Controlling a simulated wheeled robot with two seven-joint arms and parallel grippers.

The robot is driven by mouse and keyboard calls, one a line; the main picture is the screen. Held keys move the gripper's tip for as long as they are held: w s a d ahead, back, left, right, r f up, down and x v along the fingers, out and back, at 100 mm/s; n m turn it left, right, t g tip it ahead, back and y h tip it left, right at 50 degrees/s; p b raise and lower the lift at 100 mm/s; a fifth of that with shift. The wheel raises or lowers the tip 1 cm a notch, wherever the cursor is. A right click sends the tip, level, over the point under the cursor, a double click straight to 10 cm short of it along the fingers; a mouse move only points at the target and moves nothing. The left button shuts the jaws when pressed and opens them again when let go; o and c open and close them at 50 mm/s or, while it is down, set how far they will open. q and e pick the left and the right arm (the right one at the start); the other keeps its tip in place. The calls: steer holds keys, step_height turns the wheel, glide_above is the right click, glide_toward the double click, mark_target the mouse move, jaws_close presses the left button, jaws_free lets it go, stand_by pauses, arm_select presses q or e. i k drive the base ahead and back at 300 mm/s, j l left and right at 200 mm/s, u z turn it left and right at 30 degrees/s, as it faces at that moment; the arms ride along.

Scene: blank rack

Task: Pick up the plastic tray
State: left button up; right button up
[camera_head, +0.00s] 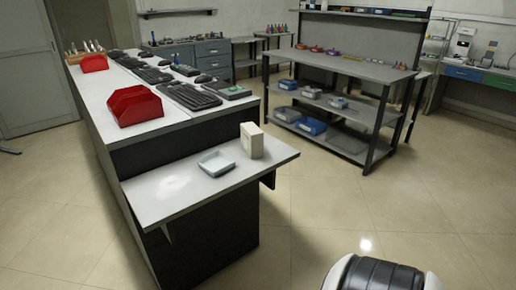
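A shallow light grey-blue plastic tray (216,164) rests on the white fold-out shelf (170,205) at the near end of the long workbench. It looks empty. A cream upright box (252,140) stands just to the right of and behind the tray, close to it. Neither of my grippers shows in the head view, so nothing is seen near the tray.
Red bins (136,106), keyboards (188,96) and mice lie on the white bench top. A rack (340,66) with blue and grey bins stands at the back right. The tiled floor (330,200) right of the shelf is clear. A rounded black-and-white object (378,274) shows at the bottom edge.

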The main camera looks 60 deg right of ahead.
mark_target(217, 163)
steer(key=z, duration=1.45)
steer(key=i, duration=0.1)
